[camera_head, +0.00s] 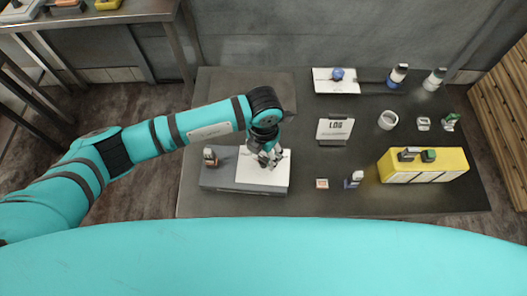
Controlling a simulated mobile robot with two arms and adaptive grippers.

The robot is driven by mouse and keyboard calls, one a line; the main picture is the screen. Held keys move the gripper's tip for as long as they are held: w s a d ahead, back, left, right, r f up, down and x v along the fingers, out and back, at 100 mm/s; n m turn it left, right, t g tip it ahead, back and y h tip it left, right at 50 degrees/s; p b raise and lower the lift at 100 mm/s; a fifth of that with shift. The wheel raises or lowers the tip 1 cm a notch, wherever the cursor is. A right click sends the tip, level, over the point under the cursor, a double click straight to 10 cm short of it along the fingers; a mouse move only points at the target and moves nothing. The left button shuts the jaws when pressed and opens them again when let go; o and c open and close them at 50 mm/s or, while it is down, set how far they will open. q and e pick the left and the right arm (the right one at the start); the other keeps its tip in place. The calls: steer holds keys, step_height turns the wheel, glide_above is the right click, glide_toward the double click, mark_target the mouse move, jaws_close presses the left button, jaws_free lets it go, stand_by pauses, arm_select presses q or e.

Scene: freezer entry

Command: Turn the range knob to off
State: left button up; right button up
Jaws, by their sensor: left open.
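My left arm comes in from the left, and my left gripper (269,156) points down over the white panel (263,175) of a low grey box (218,178) on the table. The gripper is open. Its fingers cover part of the white panel, and whether they touch anything there cannot be told. I cannot make out the range knob for certain; it may be hidden under the gripper. A small dark and pale piece (210,157) stands on the left part of the grey box. My right gripper is not in view.
A yellow box (423,172) with small devices stands at the right of the dark table (330,195). A LOG stand (335,130), white mug (388,120), two bottles (397,76) and a white tray (322,80) with a blue ball stand behind. Wooden drawers (505,110) stand at far right.

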arm_select(q)
steer(key=shift+f, duration=0.75)
steer(key=c, duration=1.1)
steer(key=shift+f+m+b, duration=0.15)
steer(key=shift+m+b, duration=0.25)
steer(key=shift+b, duration=0.25)
steer(key=shift+c, duration=0.2)
steer(key=m+b, duration=0.9)
steer(key=b, duration=0.6)
steer(key=shift+f, duration=0.15)
steer(key=shift+r+m+b, duration=0.3)
steer(key=shift+m+b, duration=0.8)
steer(key=shift+b, duration=0.05)
